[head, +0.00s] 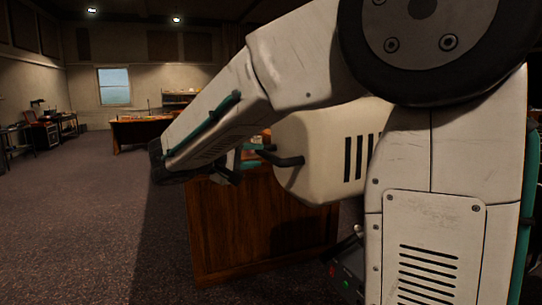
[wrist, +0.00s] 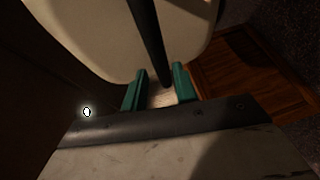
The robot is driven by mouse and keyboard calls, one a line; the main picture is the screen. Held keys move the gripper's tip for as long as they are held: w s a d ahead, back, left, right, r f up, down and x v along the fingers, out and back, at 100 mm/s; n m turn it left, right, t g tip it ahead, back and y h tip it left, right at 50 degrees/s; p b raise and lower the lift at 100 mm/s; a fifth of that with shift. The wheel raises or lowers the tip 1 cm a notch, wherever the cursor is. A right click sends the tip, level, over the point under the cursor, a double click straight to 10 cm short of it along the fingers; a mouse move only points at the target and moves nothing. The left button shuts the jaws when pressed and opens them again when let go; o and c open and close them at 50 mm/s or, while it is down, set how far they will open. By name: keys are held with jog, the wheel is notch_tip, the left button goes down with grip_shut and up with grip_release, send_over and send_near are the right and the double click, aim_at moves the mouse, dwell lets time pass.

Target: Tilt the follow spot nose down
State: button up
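The follow spot (head: 320,165) is a cream rounded housing with black vent slots, partly hidden behind my arm in the head view. A black handle (head: 284,158) sticks out from its left end. In the wrist view the cream housing (wrist: 85,35) fills the top, and the dark handle bar (wrist: 147,35) runs down between my green fingers. My gripper (wrist: 159,80) is open, with a finger on each side of the bar and a gap visible on the left. The gripper also shows at the handle in the head view (head: 243,160).
A wooden cabinet (head: 255,230) stands below the follow spot. A dark box with red and green lights (head: 345,280) is partly hidden by my arm. Desks (head: 140,132) stand far back. Carpet (head: 80,220) on the left is clear.

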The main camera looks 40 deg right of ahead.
aim_at(263, 155)
jog(key=x, duration=0.6)
jog(key=shift+d+f, duration=0.1)
jog(key=shift+d, duration=0.2)
